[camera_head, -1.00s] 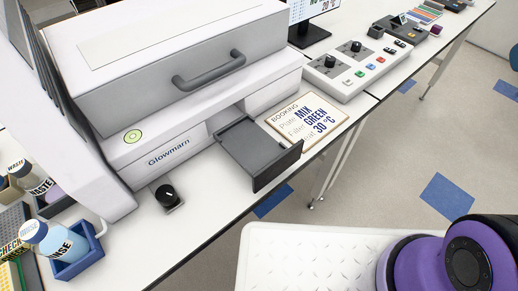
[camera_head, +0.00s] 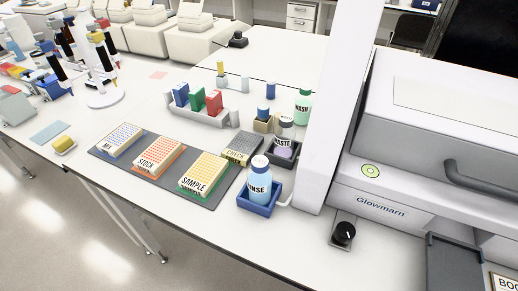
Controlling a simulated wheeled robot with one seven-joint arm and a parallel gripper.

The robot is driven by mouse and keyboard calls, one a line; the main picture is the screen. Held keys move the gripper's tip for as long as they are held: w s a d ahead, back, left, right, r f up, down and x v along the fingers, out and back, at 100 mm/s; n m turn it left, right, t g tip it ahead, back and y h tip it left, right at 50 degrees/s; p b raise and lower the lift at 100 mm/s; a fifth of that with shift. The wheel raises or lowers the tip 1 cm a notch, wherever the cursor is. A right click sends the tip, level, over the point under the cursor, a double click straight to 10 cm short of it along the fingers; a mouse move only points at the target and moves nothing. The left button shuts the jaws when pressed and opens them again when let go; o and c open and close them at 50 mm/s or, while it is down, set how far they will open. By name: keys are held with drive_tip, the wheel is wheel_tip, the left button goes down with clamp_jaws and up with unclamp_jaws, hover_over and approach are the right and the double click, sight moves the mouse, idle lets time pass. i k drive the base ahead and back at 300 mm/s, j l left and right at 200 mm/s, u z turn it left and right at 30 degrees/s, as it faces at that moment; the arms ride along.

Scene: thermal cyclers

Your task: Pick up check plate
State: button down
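The check plate (camera_head: 241,148) is a grey, low plate with a "CHECK" label on its front. It lies flat on the white bench, right of the dark mat (camera_head: 107,156) and behind the sample plate (camera_head: 206,174). The rinse bottle stands close in front of it to the right, and the waste bottle is to its right. My gripper is not in view.
The mat also holds the mix plate (camera_head: 119,139) and the stock plate (camera_head: 160,155). The rinse bottle (camera_head: 259,186) stands in a blue holder; the waste bottle (camera_head: 284,138) is behind. The Glowmarn machine (camera_head: 420,190) fills the right. Bench front left of its knob is clear.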

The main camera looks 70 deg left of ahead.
sight(241, 151)
drive_tip(key=u, duration=2.4)
drive_tip(key=i+j+z, duration=0.15)
drive_tip(key=j, duration=0.3)
drive_tip(key=i+j+z, duration=0.15)
drive_tip(key=j, duration=0.25)
drive_tip(key=i+j+z, duration=0.1)
drive_tip(key=j, duration=0.4)
drive_tip(key=i+j+z, duration=0.15)
drive_tip(key=j, duration=0.3)
